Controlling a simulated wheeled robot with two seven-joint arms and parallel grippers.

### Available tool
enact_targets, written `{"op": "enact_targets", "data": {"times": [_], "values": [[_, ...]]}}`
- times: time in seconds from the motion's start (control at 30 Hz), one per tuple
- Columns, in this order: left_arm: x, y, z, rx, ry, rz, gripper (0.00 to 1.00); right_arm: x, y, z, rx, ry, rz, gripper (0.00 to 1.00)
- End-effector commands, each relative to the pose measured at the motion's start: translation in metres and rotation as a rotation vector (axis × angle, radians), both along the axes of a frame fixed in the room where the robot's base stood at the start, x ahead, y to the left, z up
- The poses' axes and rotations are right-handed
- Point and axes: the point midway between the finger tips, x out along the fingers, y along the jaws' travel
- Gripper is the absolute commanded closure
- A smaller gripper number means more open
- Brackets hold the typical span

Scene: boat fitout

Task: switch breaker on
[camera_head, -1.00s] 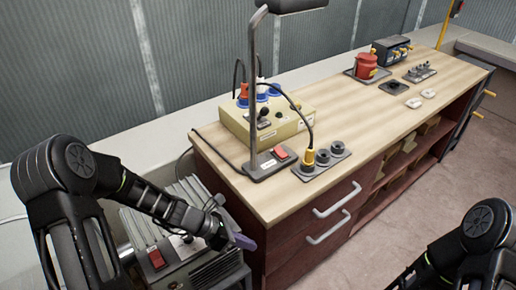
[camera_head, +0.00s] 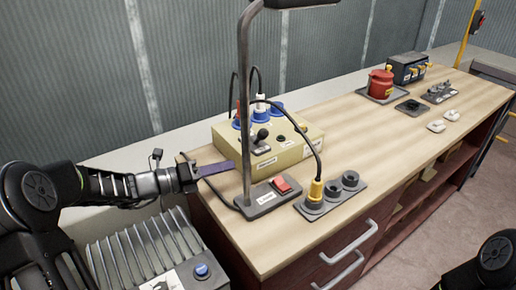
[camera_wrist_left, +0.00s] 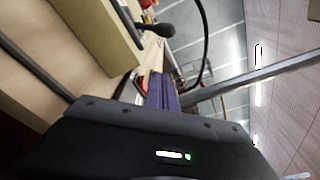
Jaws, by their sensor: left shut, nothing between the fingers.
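The beige box (camera_head: 285,153) stands on the bench and carries a black ball-ended lever (camera_head: 261,135), blue sockets and small labels. I cannot read the labels or tell which part is the breaker. My left gripper (camera_head: 232,165) has purple fingers, is shut and empty, and points right at the box's left front corner, near the lamp post. In the left wrist view the purple fingers (camera_wrist_left: 163,92) lie together; the beige box (camera_wrist_left: 97,35) and the black lever knob (camera_wrist_left: 165,30) are beyond them. My right gripper is out of view; only part of that arm shows.
A lamp post (camera_head: 244,110) rises close in front of the box, its base (camera_head: 262,201) bearing a red switch (camera_head: 282,184). A black cable loops to a yellow plug (camera_head: 316,188) in a socket strip. A finned grey unit (camera_head: 145,250) stands below my left arm.

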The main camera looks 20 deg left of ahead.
Motion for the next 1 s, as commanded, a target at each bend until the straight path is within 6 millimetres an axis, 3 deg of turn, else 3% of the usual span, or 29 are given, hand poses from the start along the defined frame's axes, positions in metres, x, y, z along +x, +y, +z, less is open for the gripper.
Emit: {"op": "enact_targets", "data": {"times": [0.57,1.0], "values": [[0.009,-0.01,-0.001,0.0,0.001,-0.002,1.0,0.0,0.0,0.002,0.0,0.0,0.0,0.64],[0.063,-0.068,-0.008,-0.001,0.0,-0.004,1.0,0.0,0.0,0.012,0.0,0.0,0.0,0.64]]}}
